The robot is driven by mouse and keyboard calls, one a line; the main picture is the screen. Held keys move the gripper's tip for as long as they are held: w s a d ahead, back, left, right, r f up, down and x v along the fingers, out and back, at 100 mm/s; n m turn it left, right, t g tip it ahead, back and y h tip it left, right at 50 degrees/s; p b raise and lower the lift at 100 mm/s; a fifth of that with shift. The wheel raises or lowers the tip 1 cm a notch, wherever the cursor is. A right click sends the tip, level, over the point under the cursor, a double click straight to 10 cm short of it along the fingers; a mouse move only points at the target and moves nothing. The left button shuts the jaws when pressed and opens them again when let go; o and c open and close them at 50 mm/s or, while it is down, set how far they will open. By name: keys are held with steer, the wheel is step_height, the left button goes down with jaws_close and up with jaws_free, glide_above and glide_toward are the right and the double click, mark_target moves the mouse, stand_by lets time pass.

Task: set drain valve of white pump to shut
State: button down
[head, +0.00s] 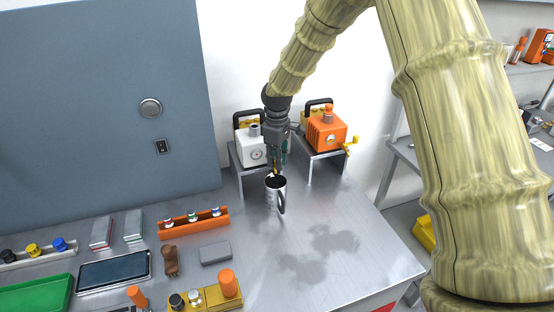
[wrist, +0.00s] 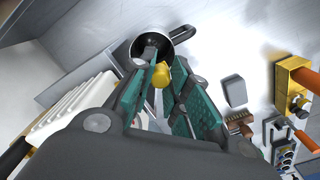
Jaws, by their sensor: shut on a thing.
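A dark-filled mug (head: 271,195) stands on the bench just below my gripper. An orange pump (head: 327,132) with a yellow valve (head: 352,145) is close on the right. An orange rack (head: 193,223), a tablet (head: 115,271) and a grey block (head: 215,253) lie front left.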

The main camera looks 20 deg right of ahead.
steer(key=shift+d, duration=0.1)
steer(key=w+d+n+p, duration=0.3)
steer(key=w+d+n, duration=0.1)
steer(key=n, duration=1.4)
steer(key=shift+w+p, duration=0.25)
steer(key=shift+p, duration=0.1)
stand_by(0.4)
steer(key=c, duration=1.3)
jaws_free()
steer(key=shift+r, duration=0.1)
steer(key=shift+s, duration=0.1)
